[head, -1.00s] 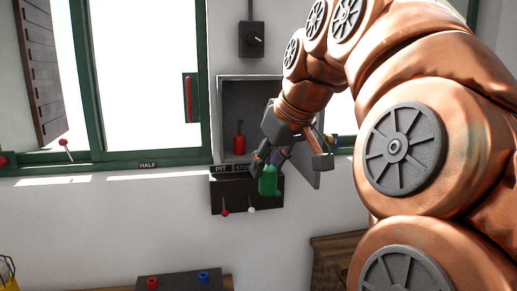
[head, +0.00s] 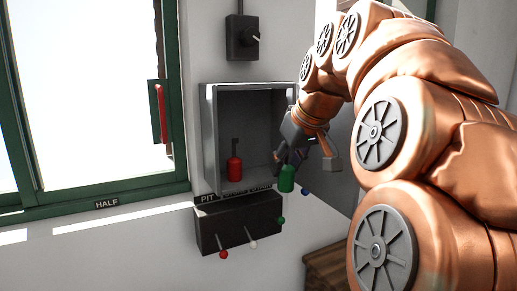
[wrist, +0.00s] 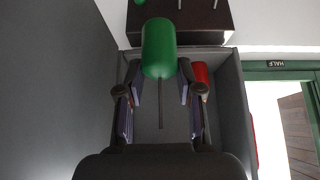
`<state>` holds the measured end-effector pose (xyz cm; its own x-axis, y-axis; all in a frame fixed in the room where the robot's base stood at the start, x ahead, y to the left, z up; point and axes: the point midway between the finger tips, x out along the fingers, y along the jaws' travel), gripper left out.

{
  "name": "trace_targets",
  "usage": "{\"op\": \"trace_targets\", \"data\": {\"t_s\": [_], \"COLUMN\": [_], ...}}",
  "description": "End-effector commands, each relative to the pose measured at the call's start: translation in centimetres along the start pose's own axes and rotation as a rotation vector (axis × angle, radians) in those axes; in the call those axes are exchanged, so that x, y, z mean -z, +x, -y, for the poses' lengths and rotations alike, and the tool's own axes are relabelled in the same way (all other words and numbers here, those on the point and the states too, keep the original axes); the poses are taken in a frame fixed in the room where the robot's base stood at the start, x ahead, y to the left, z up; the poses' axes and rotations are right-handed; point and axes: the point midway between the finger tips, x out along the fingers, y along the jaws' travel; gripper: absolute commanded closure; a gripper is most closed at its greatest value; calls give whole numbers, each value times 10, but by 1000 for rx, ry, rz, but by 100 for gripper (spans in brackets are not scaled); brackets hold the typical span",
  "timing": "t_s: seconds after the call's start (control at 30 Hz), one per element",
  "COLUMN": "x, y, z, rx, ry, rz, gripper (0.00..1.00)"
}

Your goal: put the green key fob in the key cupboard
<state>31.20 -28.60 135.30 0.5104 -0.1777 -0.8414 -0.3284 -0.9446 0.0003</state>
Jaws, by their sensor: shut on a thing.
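The green key fob (head: 287,179) hangs in my gripper (head: 290,158), which is shut on it. In the head view the fob is at the lower right corner of the key cupboard (head: 209,140), an open grey box on the wall. A red fob (head: 234,169) is inside the cupboard at lower left. In the wrist view, the green fob (wrist: 158,48) shows between the fingertips of my gripper (wrist: 160,92), with a thin dark stem below it. The cupboard interior is behind it, and the red fob (wrist: 201,75) is partly hidden by a finger.
The cupboard's grey door (head: 336,185) stands open on the right, partly behind my arm. Below is a dark lever box (head: 222,233) with red, white, green and blue knobs. A black switch box (head: 242,38) is above. A green-framed window (head: 100,190) is at left.

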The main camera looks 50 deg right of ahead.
Motion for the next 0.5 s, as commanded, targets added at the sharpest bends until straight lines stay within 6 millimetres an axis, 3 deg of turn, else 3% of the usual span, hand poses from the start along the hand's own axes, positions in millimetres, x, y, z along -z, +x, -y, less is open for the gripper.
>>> {"op": "trace_targets", "data": {"t_s": [0.23, 0.5], "x": [46, 70], "y": [26, 45], "z": [-1, -1], "rx": [-1, -2], "ry": [2, 1], "rz": [3, 1], "gripper": [100, 100]}}
